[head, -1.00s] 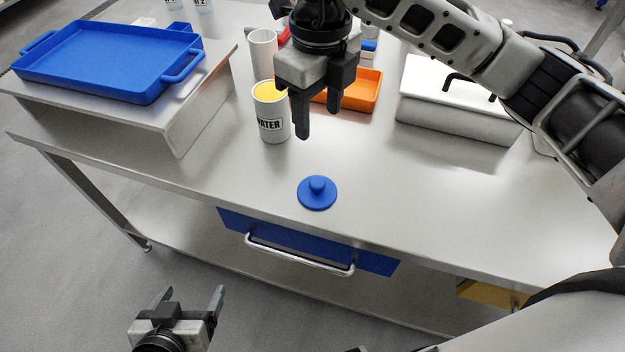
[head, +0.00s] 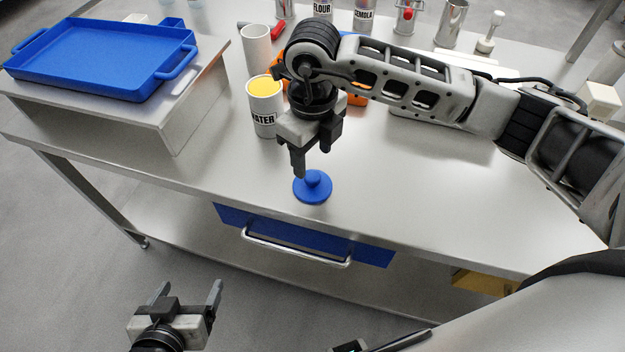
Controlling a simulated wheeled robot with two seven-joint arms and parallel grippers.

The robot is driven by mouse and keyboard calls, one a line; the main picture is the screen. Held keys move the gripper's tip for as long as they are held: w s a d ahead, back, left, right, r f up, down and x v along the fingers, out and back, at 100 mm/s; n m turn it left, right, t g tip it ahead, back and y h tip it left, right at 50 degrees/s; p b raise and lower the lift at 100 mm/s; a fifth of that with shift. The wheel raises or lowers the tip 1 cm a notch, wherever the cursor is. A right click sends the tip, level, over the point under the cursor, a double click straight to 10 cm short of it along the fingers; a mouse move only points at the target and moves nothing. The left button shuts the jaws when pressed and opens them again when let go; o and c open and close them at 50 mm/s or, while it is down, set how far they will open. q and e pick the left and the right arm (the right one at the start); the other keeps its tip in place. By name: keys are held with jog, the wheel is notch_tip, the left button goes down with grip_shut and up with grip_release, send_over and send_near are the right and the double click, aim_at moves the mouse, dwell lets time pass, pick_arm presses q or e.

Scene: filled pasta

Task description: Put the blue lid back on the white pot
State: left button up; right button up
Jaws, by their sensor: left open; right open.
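The blue lid (head: 316,193), a round disc with a knob on top, lies flat on the steel table near its front edge. My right gripper (head: 311,168) points down just above the lid and is open and empty, its fingers close to the knob. Whether a finger touches the lid cannot be told. A white pot labelled WATER (head: 264,112) stands upright behind and left of the lid, its top uncovered and yellow inside. My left gripper (head: 188,292) is open and empty, low in front of the table over the floor.
A blue tray (head: 95,62) sits on a raised steel stand (head: 185,125) at the left. A white cup (head: 256,48) stands behind the pot. My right arm partly hides an orange tray (head: 354,98) and a white box. Labelled containers (head: 364,14) line the back. The table's front right is clear.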

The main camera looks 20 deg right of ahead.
aim_at(312, 176)
jog(key=shift+f, duration=0.1)
jog(key=shift+s+f+p, duration=0.1)
jog(key=shift+f+p, duration=0.4)
jog(key=shift+f, duration=2.1)
jog(key=c, duration=1)
